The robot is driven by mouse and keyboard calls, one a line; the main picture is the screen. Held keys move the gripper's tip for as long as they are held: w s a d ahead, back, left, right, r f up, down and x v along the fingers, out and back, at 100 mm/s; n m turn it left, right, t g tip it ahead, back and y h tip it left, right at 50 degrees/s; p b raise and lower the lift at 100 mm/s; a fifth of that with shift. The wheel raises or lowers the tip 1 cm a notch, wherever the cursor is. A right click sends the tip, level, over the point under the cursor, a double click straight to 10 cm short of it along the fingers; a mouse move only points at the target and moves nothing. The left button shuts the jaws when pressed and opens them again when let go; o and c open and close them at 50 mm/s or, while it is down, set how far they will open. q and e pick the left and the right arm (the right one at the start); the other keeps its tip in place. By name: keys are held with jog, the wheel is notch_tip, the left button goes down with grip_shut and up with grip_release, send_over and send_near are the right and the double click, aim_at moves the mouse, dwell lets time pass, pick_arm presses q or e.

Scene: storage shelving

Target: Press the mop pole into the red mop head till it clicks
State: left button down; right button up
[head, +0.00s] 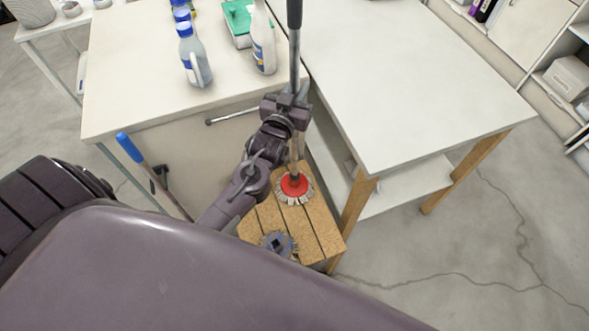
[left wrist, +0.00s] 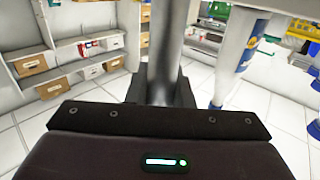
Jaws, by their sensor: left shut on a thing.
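The grey mop pole (head: 294,58) with a dark upper grip stands close to upright. My left gripper (head: 287,106) is shut around it partway along its length. The pole also shows between the fingers in the left wrist view (left wrist: 169,45). The red mop head (head: 296,185) with a pale fringe lies on a slatted wooden top (head: 322,226). The pole's lower end meets the middle of the red mop head in the head view. I cannot tell how deep it sits in the socket. My right gripper is not in view.
A blue-grey mop head (head: 278,243) lies on the same slats, nearer me. White tables (head: 430,75) stand behind and right, with bottles (head: 194,58) and a green-topped box (head: 238,20) at the back. A blue-handled tool (head: 130,148) leans at the left.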

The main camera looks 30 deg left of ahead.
pick_arm(q)
jog(key=shift+f, duration=0.15)
jog(key=c, duration=1.2)
grip_release()
jog(key=shift+s, duration=0.1)
jog(key=s, duration=0.5)
jog(key=s+d+b, duration=0.1)
jog(key=s, duration=0.1)
jog(key=shift+s+d, duration=0.1)
jog(key=shift+s, duration=0.15)
